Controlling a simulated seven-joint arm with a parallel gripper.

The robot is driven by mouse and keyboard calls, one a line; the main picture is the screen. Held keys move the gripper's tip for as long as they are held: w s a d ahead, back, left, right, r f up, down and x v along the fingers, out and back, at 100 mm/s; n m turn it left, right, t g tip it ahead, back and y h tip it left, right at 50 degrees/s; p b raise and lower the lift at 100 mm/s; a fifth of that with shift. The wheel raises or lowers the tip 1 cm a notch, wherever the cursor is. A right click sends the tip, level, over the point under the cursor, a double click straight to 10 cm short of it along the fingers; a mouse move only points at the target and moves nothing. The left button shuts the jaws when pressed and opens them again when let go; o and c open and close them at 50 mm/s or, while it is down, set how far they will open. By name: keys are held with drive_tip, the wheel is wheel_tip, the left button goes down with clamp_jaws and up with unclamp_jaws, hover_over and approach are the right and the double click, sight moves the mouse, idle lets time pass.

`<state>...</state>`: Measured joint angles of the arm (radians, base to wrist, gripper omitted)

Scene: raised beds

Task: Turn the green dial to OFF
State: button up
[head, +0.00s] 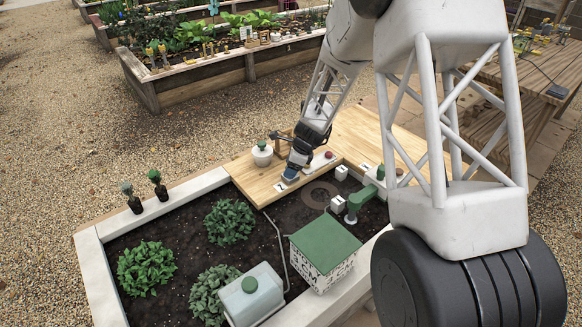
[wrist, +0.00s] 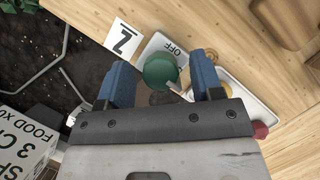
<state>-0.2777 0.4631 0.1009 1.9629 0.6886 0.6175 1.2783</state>
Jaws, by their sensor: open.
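The green dial (wrist: 159,70) sits on a white plate (wrist: 153,47) set on the wooden deck. The word OFF is printed on the plate, just above and right of the dial in the wrist view. A pale mark shows at the dial's lower right edge, away from the word. My gripper (wrist: 162,65) is open, with one blue finger on each side of the dial; I cannot tell if either touches it. In the head view my gripper (head: 291,173) is low over the deck, and hides the green dial.
A numbered card (wrist: 124,39) lies left of the plate. A yellow knob (wrist: 227,88) and a red knob (wrist: 260,130) are to the right. A green-roofed box (head: 325,243) stands in the soil.

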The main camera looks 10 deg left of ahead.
drive_tip(key=shift+c, duration=0.2)
drive_tip(key=c, duration=0.9)
drive_tip(key=shift+o, duration=0.2)
drive_tip(key=shift+n, duration=0.4)
drive_tip(key=n+g, duration=0.1)
drive_tip(key=n, duration=0.2)
drive_tip(key=shift+w+g, duration=0.1)
drive_tip(key=shift+g, duration=0.2)
drive_tip(key=n, duration=0.2)
drive_tip(key=n+g+h, duration=0.1)
drive_tip(key=n, duration=0.2)
drive_tip(key=shift+g, duration=0.3)
drive_tip(key=n, duration=0.2)
drive_tip(key=n+h, duration=0.1)
drive_tip(key=n, duration=0.1)
drive_tip(key=shift+w+a+n+g+h, duration=0.1)
drive_tip(key=shift+n+g+h, duration=0.2)
drive_tip(key=shift+g, duration=0.1)
drive_tip(key=n+h, duration=0.1)
drive_tip(key=n, duration=0.3)
drive_tip(key=shift+n+h, duration=0.3)
drive_tip(key=shift+h, duration=0.1)
